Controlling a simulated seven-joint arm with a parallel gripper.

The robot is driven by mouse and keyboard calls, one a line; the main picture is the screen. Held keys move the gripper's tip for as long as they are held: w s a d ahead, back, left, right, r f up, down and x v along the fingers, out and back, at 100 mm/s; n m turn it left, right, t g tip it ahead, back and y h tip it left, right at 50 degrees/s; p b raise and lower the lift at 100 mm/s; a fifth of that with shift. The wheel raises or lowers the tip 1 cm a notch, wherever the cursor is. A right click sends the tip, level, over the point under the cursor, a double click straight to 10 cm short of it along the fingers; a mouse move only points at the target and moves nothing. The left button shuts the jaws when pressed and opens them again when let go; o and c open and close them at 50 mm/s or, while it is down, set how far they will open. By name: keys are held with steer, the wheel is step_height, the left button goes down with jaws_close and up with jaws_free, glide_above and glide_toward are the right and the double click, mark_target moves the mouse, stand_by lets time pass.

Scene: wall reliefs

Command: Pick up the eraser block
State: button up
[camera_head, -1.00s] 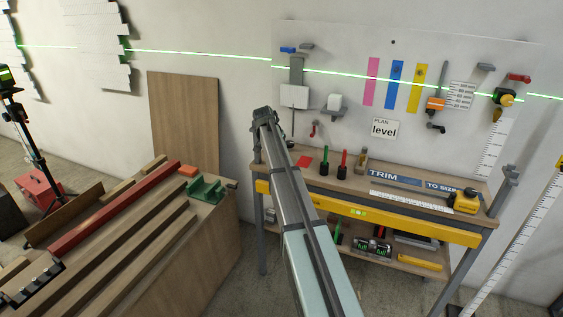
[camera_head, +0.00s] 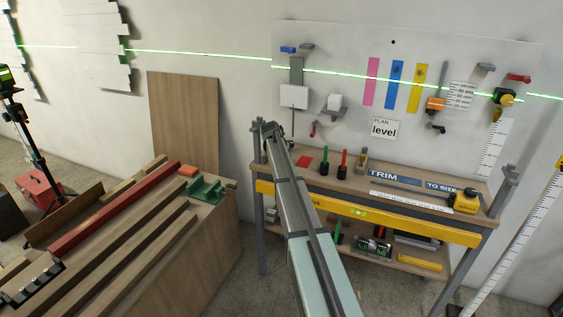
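No block in view is clearly marked as the eraser block. A small orange block (camera_head: 188,171) lies at the far end of the left workbench, next to a green holder. A white block (camera_head: 335,103) sits on the wall board, and a larger white block (camera_head: 294,96) is to its left. I cannot tell which of these, if any, is the eraser. My arm reaches up from the bottom, and its far end with my gripper (camera_head: 268,128) is in front of the shelf bench's left end. The fingers are too small and dark to read, and no held object shows.
The left workbench (camera_head: 215,225) carries wooden strips, a long red bar (camera_head: 115,210) and a green holder (camera_head: 206,188). Open floor lies between the benches.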

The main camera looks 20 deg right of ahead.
steer(key=shift+c, duration=0.2)
steer(key=c, duration=1.1)
steer(key=shift+r, duration=0.1)
step_height(320, 180, up, 10)
steer(key=shift+f, duration=0.1)
steer(key=o, duration=0.6)
steer(key=c, duration=0.4)
